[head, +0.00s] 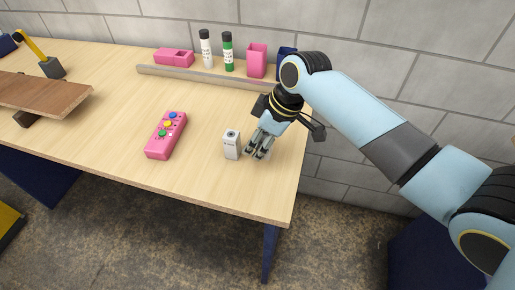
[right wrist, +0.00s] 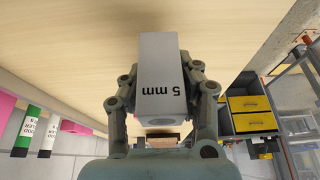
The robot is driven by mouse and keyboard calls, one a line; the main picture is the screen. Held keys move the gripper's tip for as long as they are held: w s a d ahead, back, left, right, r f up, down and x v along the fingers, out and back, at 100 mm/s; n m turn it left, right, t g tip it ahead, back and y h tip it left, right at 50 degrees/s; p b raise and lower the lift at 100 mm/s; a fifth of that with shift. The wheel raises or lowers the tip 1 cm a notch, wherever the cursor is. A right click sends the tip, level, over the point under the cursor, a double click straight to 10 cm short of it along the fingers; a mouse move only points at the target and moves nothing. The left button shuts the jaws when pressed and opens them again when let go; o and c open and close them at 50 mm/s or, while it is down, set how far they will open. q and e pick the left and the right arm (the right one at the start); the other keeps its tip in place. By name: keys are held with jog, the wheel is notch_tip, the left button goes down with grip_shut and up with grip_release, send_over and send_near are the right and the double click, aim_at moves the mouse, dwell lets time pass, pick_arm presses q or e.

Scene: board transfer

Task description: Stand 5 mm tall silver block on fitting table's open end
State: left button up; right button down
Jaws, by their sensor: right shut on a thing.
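The silver block (head: 231,146) is upright at the right part of the wooden table (head: 110,160), near its right end. In the right wrist view the block (right wrist: 163,75) carries the label "5 mm" and is between the two fingers of my right gripper (right wrist: 162,80). In the head view my right gripper (head: 258,150) is at the block's right side, shut on it. I cannot tell whether the block's base touches the tabletop. My left gripper is not in view.
A pink box with coloured buttons (head: 166,135) lies left of the block. A grey rail (head: 205,77) runs along the back, with two markers, a pink holder (head: 257,61) and a pink block behind it. A brown board (head: 45,93) lies at the left. The front right tabletop is clear.

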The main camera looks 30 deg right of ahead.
jog(key=shift+f, duration=1.45)
jog(key=c, duration=1)
grip_release()
jog(key=shift+o, duration=0.2)
jog(key=v, duration=1.2)
